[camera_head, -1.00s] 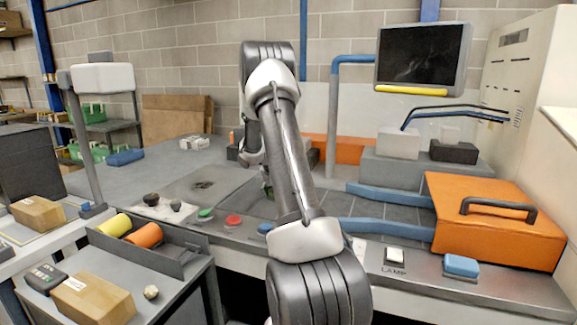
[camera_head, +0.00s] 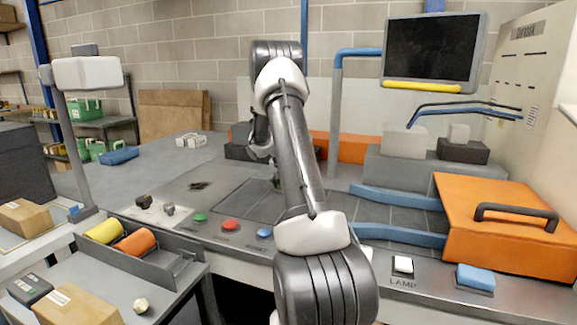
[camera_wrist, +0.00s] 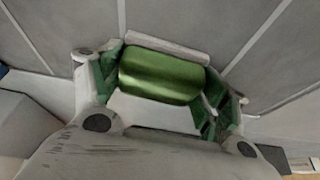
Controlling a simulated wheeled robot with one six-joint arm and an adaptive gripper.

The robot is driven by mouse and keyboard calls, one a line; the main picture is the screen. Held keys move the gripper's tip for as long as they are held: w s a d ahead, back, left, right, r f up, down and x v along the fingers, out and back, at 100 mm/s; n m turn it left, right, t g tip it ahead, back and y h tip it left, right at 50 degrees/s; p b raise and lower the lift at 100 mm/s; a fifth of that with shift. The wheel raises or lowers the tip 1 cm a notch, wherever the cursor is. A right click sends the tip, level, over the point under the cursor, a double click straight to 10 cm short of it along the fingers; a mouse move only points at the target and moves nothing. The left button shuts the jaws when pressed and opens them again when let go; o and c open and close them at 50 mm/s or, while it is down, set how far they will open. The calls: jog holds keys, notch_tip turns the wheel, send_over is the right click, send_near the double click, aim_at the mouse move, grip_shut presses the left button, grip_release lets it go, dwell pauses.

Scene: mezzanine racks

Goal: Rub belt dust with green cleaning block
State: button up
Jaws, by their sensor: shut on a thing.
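My gripper (camera_wrist: 162,92) is shut on the green cleaning block (camera_wrist: 160,76), which looks rounded and shiny between green-padded fingers. In the wrist view, grey belt surface with pale lines lies beyond the block. I cannot tell whether the block touches it. In the head view, my arm hides most of the gripper, which is over the far part of the belt (camera_head: 238,202). A small dark dust patch (camera_head: 200,185) lies on the grey surface left of the arm, apart from the gripper.
An orange case (camera_head: 500,235) with a black handle stands right, near blue rails (camera_head: 400,232). Green, red and blue buttons line the front edge, with a lamp switch (camera_head: 403,264) and blue block (camera_head: 476,277). Yellow and orange rollers (camera_head: 103,231) lie in a tray at left.

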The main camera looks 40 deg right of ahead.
notch_tip(320, 180, up, 3)
jog(key=shift+s+a+r, duration=0.1)
jog(key=shift+s+a, duration=0.05)
jog(key=shift+r, duration=2.5)
